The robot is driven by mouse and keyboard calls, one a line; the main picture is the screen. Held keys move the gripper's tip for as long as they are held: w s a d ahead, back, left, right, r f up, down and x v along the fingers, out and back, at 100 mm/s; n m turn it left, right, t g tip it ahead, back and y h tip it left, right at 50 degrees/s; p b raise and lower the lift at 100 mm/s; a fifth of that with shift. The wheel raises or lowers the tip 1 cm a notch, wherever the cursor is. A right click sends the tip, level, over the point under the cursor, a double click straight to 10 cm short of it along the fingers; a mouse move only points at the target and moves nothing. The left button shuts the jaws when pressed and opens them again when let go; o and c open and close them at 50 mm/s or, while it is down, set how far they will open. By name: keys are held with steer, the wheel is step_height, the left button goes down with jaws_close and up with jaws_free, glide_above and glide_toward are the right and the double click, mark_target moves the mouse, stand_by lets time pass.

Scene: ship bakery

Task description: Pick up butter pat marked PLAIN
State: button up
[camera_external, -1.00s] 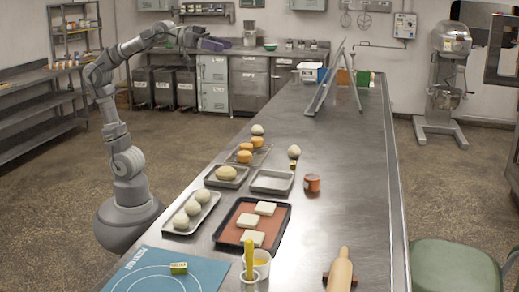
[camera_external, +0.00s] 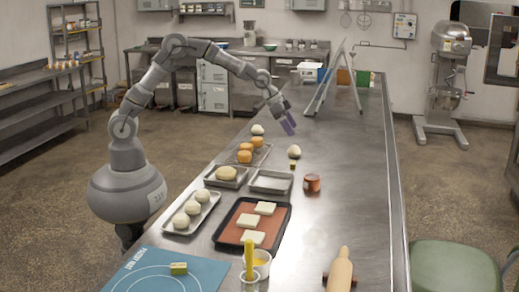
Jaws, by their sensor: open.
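A small yellow block (camera_external: 292,165) stands on the steel table beside a pale dough ball, and I cannot read any marking on it. Another yellowish block (camera_external: 178,268), with a pale label too small to read, lies on the blue mat at the front left. I cannot tell which one is marked PLAIN. My gripper (camera_external: 288,125), with purple fingers, is open and empty. It points down above the table, higher in the picture than the block by the dough ball, and apart from both blocks.
Dough balls (camera_external: 294,151) and (camera_external: 257,130) lie near my gripper. A brown jar (camera_external: 312,182) stands right of the nearer block. Trays (camera_external: 271,190) fill the table's left side. A slanted stand (camera_external: 325,85) rises behind. The table's right side is mostly clear.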

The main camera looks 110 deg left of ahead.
steer(key=g+p, duration=0.1)
steer(key=p, duration=0.1)
glide_toward(293, 162)
steer(key=shift+g+h, duration=0.3)
steer(key=shift+h, duration=0.1)
steer(key=b+x, duration=0.1)
steer(key=x, duration=0.2)
steer(key=b+x, duration=0.1)
steer(key=x, duration=0.4)
steer(key=shift+w+a+f+b, duration=0.2)
steer(key=shift+w+a+b, duration=0.15)
steer(key=shift+a+b, duration=0.05)
steer(key=shift+r, duration=0.1)
steer(key=c, duration=1.1)
